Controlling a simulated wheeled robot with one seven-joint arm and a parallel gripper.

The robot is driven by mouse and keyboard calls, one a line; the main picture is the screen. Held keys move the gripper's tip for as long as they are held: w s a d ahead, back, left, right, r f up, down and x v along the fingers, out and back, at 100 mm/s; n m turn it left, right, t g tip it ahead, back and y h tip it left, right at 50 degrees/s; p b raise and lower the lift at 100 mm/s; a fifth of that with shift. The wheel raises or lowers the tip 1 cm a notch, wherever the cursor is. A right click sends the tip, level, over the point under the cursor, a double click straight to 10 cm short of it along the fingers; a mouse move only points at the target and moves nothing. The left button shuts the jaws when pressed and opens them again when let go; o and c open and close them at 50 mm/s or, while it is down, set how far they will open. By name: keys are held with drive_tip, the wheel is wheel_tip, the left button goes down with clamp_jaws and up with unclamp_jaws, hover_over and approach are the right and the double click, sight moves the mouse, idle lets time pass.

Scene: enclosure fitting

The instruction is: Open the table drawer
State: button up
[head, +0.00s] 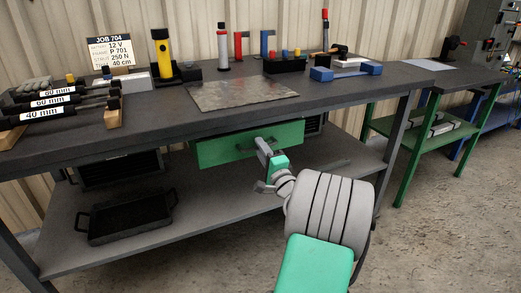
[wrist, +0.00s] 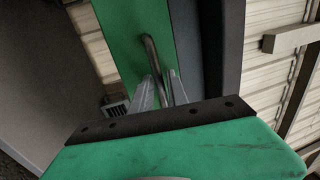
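The green drawer (head: 222,149) sits under the dark workbench top, its front facing me. I cannot tell whether it stands out at all. Its thin metal bar handle (wrist: 151,52) shows against the green front (wrist: 133,30) in the wrist view. My gripper (head: 261,150) is at the drawer front in the head view and hides part of the handle. In the wrist view, the two grey fingers of my gripper (wrist: 162,82) are apart, with the handle bar running between them. A small gap seems to show beside the bar; firm contact is not visible.
The workbench top (head: 150,112) carries a metal plate (head: 240,94), a yellow flashlight (head: 161,52) and several tools. A black tray (head: 130,218) lies on the lower shelf (head: 215,215). A green-framed bench (head: 425,140) stands at the right. The floor at right is clear.

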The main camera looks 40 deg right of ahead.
drive_tip(key=shift+w+d, duration=0.1)
drive_tip(key=shift+w, duration=0.1)
drive_tip(key=shift+c, duration=0.6)
clamp_jaws()
idle(0.7)
